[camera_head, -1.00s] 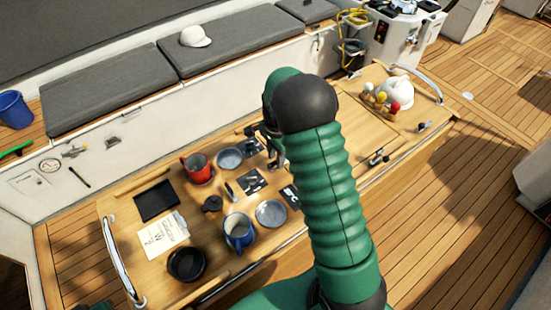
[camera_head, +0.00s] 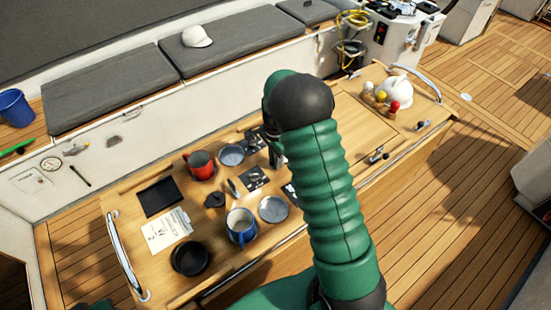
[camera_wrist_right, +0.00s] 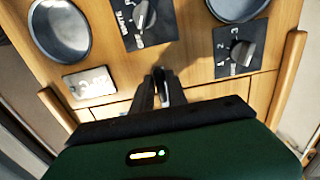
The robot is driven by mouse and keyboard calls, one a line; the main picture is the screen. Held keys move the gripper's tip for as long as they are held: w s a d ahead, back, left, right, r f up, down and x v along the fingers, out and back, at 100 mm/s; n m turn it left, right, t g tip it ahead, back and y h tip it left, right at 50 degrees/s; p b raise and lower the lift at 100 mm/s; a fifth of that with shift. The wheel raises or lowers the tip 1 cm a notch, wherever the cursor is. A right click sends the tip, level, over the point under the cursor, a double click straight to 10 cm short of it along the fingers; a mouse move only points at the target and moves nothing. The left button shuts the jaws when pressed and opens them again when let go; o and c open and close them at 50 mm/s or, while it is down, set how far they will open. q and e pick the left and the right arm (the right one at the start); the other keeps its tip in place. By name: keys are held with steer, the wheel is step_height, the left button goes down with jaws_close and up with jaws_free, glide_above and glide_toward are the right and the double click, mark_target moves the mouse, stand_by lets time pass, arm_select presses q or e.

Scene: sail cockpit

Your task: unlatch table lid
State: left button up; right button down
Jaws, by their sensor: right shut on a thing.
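The wooden table (camera_head: 335,140) has its lid closed, with dishes and cards lying on it. Two metal latches, one near the middle (camera_head: 377,155) and one farther right (camera_head: 422,126), show on its near side. My right gripper (camera_head: 278,158) is at the table's far-side middle, largely hidden behind my green arm. In the wrist view the right gripper (camera_wrist_right: 160,90) is shut on a small metal latch part (camera_wrist_right: 164,86) by a seam in the wood. The fingers cover most of that part.
A red mug (camera_head: 201,165), a blue mug (camera_head: 240,228), bowls and a black pan (camera_head: 190,258) crowd the left part of the table. Metal rails (camera_head: 124,255) edge both ends.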

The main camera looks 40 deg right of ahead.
steer(key=shift+w+r, duration=0.1)
steer(key=shift+d, duration=0.1)
steer(key=shift+n, duration=0.6)
steer(key=n, duration=0.7)
steer(key=shift+d+r+n+p, duration=0.1)
steer(key=shift+n+p, duration=0.3)
steer(key=n, duration=0.4)
steer(key=shift+w+n, duration=0.1)
steer(key=shift+n, duration=0.2)
steer(key=n+p, duration=0.1)
steer(key=n, duration=0.3)
steer(key=shift+n, duration=0.3)
